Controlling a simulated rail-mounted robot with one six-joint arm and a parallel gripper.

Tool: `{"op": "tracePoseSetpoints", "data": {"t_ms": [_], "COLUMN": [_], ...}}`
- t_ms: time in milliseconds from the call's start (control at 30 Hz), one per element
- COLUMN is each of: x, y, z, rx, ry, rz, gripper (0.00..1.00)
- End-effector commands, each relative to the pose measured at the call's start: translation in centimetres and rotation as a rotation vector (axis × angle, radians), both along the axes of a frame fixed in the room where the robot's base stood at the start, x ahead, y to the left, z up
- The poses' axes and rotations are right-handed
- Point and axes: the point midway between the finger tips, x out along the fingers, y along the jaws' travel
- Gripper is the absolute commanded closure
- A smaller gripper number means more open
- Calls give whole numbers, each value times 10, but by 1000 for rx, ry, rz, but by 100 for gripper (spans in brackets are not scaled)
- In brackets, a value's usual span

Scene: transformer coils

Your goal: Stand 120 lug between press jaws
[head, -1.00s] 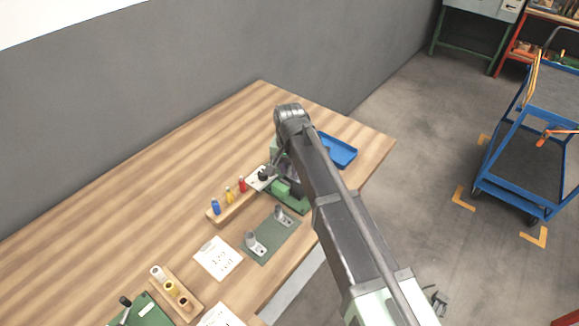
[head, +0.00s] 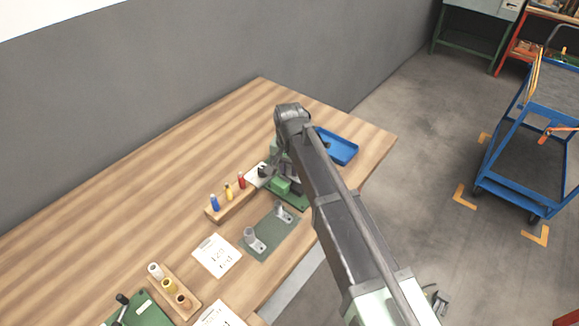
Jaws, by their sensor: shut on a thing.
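My gripper (head: 281,168) is at the green press (head: 287,192), largely covered by my own arm. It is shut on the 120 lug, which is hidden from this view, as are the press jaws. I cannot tell whether the lug is upright or touches the jaws. Two other grey metal lugs stand on the dark green mat (head: 268,233) in front of the press: one at its near left (head: 252,240), one at its far right (head: 283,213). The mat's middle between them is bare.
A wooden rack (head: 234,205) with blue, yellow and red pieces stands left of the press. A blue tray (head: 345,150) lies behind my arm. White cards (head: 217,255), another wooden rack (head: 174,287) and a green fixture (head: 145,312) are nearer. The table's back left is clear.

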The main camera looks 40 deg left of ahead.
Motion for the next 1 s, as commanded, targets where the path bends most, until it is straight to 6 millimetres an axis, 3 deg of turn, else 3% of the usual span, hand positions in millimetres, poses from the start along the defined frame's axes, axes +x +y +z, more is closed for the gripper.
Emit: {"op": "tracePoseSetpoints", "data": {"t_ms": [667,1000], "x": [0,0], "y": [0,0], "z": [-11,-7], "rx": [0,0], "ry": [0,0], "rz": [0,0], "gripper": [100,100]}}
